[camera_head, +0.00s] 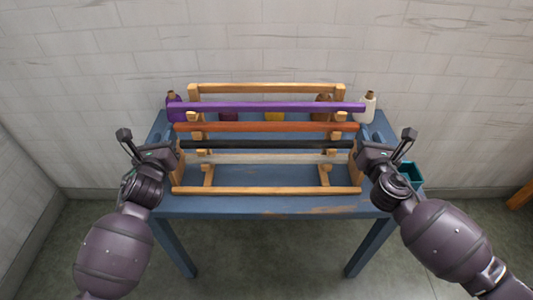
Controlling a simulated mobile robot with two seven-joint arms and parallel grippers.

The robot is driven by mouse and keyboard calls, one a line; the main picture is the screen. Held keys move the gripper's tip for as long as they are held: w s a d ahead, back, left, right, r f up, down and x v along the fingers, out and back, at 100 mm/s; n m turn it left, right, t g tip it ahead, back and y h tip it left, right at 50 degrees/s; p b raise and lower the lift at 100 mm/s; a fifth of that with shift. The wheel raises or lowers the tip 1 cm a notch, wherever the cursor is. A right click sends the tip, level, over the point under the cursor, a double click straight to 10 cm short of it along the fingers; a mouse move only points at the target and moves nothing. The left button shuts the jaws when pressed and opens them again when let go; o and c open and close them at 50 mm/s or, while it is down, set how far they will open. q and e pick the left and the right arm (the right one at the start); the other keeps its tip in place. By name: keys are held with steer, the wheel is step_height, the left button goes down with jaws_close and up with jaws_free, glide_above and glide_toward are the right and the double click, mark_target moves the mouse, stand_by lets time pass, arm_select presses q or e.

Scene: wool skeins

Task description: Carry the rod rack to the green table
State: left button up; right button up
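The wooden rod rack (265,190) stands on the blue table (265,208). It carries a purple rod (265,107), an orange rod (265,127), a black rod (265,145) and a pale rod (265,158), one below another. My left gripper (174,158) is at the rack's left end, by its side post. My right gripper (361,157) is at the right end, by the other side post. Both seem to touch or nearly touch the rack; their fingertips are too small and dark to show whether they are closed on it. No green table is in view.
Behind the rack stand a purple bottle (173,108), a white bottle (368,106) and partly hidden coloured items. A teal bin (411,174) is right of the table. An orange wooden piece (521,194) shows at the right edge. A pale brick wall closes off the back.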

arm_select(q)
jaws_close()
arm_select(e)
jaws_close()
arm_select(q)
steer(key=shift+r, duration=0.15)
arm_select(e)
steer(key=shift+r, duration=0.15)
